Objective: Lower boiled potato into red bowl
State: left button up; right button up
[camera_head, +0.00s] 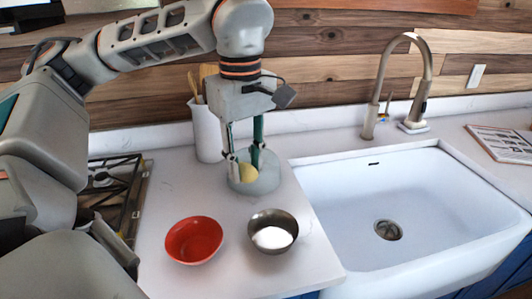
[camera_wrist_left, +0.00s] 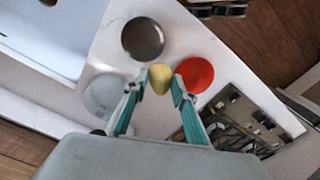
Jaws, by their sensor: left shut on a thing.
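The boiled potato (camera_head: 248,173) is yellow and is held between the fingertips of my left gripper (camera_head: 243,164). In the left wrist view the potato (camera_wrist_left: 160,78) sits between the two fingertips (camera_wrist_left: 160,90). The red bowl (camera_head: 195,240) stands on the counter, in front and to the left of the gripper in the head view. In the left wrist view the red bowl (camera_wrist_left: 198,73) is just right of the potato, and its inside shows no contents. A pale grey round dish (camera_head: 262,184) lies below and behind the potato in the head view. My right gripper is not in view.
A white utensil crock (camera_head: 206,135) stands behind, near the wall. A stove grate (camera_head: 112,180) is at left. The sink (camera_head: 345,210) and faucet (camera_head: 372,115) are at right.

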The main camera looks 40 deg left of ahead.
pick_arm(q)
jog(key=s+a+f+b, duration=0.1)
jog(key=s+a+f, duration=0.7)
jog(key=s+f, duration=0.1)
jog(key=shift+s+f+b, duration=0.3)
jog(key=shift+f+b, duration=0.1)
jog(key=shift+f, duration=0.2)
jog(key=shift+f, duration=0.1)
dwell(0.3)
